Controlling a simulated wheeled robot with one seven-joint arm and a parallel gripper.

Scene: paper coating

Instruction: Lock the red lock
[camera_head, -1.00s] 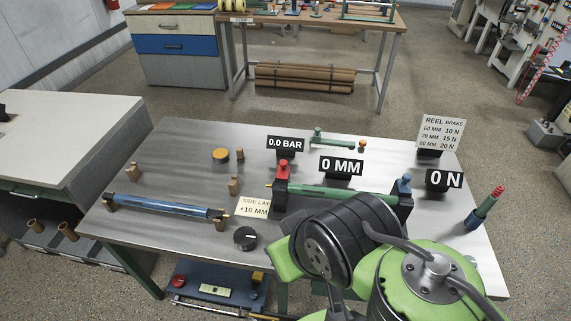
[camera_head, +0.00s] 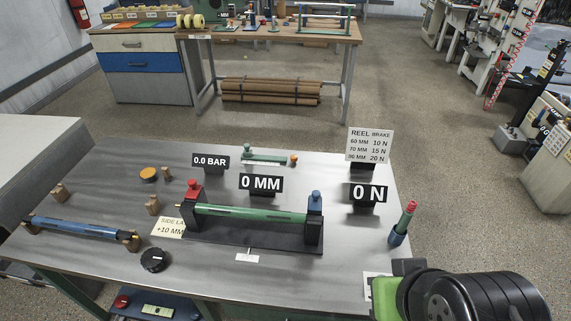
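The red lock (camera_head: 193,187) is a red knob on top of the dark left post of a stand on the metal table. A green bar (camera_head: 250,213) lies across the stand, from the left post to the right post. A blue lock (camera_head: 315,198) tops the right post. I cannot tell whether either lock is turned or closed. My arm shows at the bottom right, right of and nearer than the stand. My gripper's fingertips are not visible.
Signs reading 0.0 BAR (camera_head: 210,162), 0 MM (camera_head: 261,184) and 0 N (camera_head: 368,193) stand behind the stand. A blue bar (camera_head: 75,228) rests at left. A black knob (camera_head: 154,260) sits front left.

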